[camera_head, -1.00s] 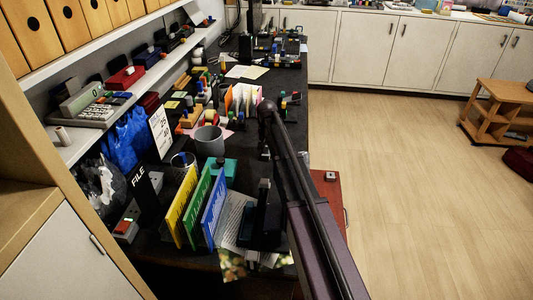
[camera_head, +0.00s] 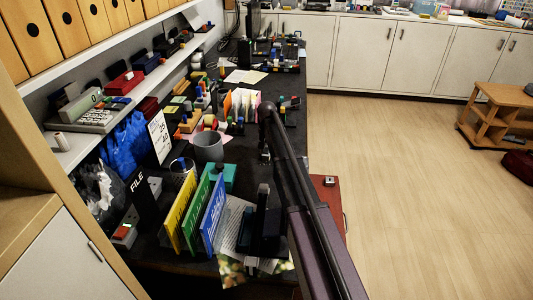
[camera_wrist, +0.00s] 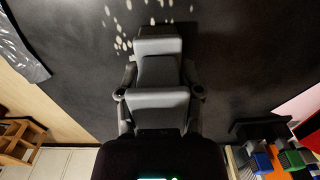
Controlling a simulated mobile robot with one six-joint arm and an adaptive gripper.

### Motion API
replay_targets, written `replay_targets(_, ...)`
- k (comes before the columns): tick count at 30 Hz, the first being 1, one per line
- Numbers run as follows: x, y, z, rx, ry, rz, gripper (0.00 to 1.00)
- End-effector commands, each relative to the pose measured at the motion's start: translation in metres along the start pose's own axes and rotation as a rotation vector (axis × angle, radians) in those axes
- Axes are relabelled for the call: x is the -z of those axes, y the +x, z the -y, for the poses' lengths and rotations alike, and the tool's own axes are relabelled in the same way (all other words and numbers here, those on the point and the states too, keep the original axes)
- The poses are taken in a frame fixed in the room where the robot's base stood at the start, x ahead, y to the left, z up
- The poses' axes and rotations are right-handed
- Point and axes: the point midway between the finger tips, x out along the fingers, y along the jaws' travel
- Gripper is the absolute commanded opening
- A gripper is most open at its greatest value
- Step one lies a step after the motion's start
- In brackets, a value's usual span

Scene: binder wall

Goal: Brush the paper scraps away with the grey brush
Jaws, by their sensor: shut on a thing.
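In the wrist view my gripper (camera_wrist: 159,94) is shut on the grey brush (camera_wrist: 159,70), with a finger on either side of its block-like grey body. The brush is over the dark desk top (camera_wrist: 60,85). Several small white paper scraps (camera_wrist: 124,22) lie on the desk by the brush's far end, mostly to its left and a few above it. Whether the brush touches the desk cannot be told. In the head view my arm hides most of the gripper, and I cannot make out the scraps.
The wooden floor (camera_head: 400,190) is open.

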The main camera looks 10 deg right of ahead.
Motion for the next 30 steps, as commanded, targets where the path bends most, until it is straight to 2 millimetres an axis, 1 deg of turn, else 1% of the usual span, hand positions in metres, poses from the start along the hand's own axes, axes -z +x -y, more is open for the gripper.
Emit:
replay_targets(3,0.009,0.000,0.001,0.000,0.000,0.000,0.09)
replay_targets(9,0.018,-0.001,0.001,0.000,0.000,0.000,0.09)
replay_targets(30,0.018,0.003,0.001,0.000,0.000,0.001,0.09)
